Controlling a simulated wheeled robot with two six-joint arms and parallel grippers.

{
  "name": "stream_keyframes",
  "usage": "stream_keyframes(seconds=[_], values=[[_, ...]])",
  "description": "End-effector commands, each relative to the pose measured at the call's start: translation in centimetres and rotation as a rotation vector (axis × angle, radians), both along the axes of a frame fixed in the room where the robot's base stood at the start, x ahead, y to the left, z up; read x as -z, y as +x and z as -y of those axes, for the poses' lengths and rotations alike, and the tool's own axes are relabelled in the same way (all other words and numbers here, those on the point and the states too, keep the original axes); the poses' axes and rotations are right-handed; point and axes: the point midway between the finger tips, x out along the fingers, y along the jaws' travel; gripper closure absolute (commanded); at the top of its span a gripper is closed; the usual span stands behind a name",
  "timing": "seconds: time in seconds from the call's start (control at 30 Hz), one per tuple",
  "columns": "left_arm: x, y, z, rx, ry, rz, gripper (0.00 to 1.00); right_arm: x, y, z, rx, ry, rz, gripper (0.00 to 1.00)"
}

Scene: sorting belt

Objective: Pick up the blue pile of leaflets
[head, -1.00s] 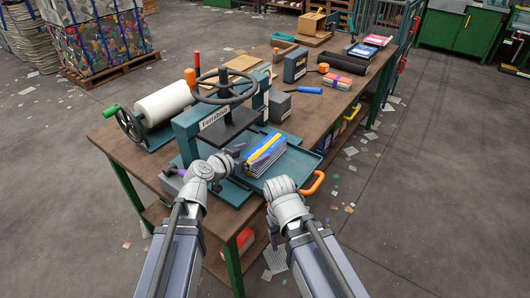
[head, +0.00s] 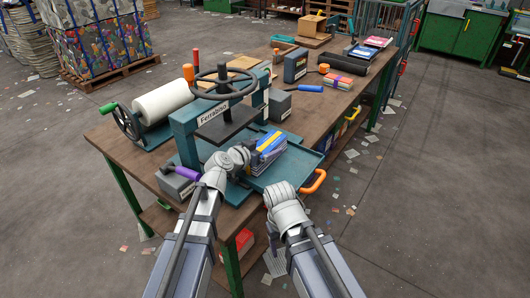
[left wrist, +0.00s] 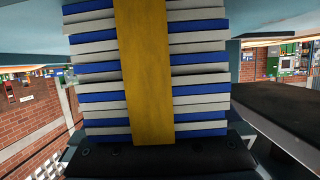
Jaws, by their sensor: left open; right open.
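The blue pile of leaflets (head: 270,148), blue and white with a yellow band, stands on the teal tray (head: 308,159) beside the press. In the left wrist view the pile (left wrist: 198,75) fills the middle, its layered edges and yellow band close to the camera. My left gripper (head: 247,158) is open, right at the near left side of the pile and partly covering it. A dark gripper part (left wrist: 155,162) shows along the bottom of the wrist view. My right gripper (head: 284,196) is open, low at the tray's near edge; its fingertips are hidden.
The press with a handwheel (head: 224,84) stands just left of the pile. A purple-handled tool (head: 183,173) lies at the near left. An orange handle (head: 315,182) sticks out at the tray's right. A white roll (head: 162,101) and grey box (head: 280,104) stand farther back.

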Motion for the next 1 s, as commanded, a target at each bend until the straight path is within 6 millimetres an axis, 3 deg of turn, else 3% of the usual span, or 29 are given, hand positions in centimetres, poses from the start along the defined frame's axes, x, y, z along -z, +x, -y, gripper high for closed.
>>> stream_keyframes(seconds=[0.17, 1.0], values=[[-0.07, -0.08, -0.03, 0.000, 0.000, 0.000, 0.01, -0.07, 0.00, 0.00, 0.000, 0.000, 0.000, 0.33], [-0.06, -0.10, -0.05, 0.000, 0.001, 0.000, 0.96, -0.07, 0.00, 0.00, 0.000, 0.000, 0.000, 0.33]])
